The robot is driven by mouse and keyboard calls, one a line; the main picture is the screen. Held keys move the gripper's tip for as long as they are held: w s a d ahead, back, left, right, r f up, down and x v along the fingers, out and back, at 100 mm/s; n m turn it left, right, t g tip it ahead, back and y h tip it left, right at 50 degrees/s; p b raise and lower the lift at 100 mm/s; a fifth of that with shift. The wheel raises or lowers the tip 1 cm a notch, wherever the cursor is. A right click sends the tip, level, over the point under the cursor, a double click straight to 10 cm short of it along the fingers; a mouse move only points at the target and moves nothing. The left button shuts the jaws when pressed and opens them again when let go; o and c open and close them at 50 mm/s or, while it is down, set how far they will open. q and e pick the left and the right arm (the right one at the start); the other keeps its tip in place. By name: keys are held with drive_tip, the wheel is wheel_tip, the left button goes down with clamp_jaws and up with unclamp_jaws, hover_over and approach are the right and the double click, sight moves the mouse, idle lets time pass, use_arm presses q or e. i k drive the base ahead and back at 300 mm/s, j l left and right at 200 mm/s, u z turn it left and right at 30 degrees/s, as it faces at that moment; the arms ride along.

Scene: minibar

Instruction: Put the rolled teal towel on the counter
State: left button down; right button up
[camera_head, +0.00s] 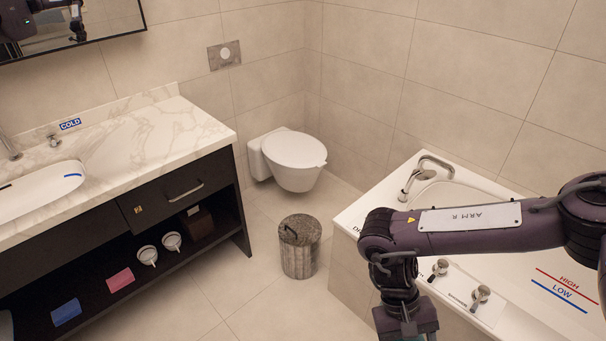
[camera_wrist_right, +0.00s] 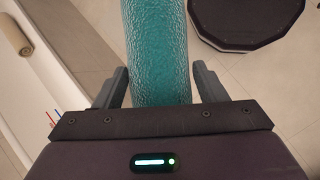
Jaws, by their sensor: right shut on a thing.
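The rolled teal towel (camera_wrist_right: 157,50) runs down the middle of the right wrist view, between the two fingers of my right gripper (camera_wrist_right: 157,88). My right gripper is shut on it. In the head view my right arm reaches in from the right over the bathtub edge, and a sliver of teal (camera_head: 408,327) shows below its wrist at the bottom edge. The marble counter (camera_head: 140,135) stands at the left with a bare top to the right of the sink. My left gripper is not in view.
A white sink (camera_head: 40,190) is set in the counter, with a tap (camera_head: 10,146) behind it. The bathtub (camera_head: 345,215) is at the right. The shelf below the counter holds cups and folded cloths.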

sight(169, 141)
drive_tip(key=i+j+u, duration=0.2)
drive_tip(key=i+j, duration=0.15)
drive_tip(key=i+j+u, duration=0.45)
drive_tip(key=i, duration=0.4)
drive_tip(key=i+j+u, duration=0.25)
drive_tip(key=i, duration=0.15)
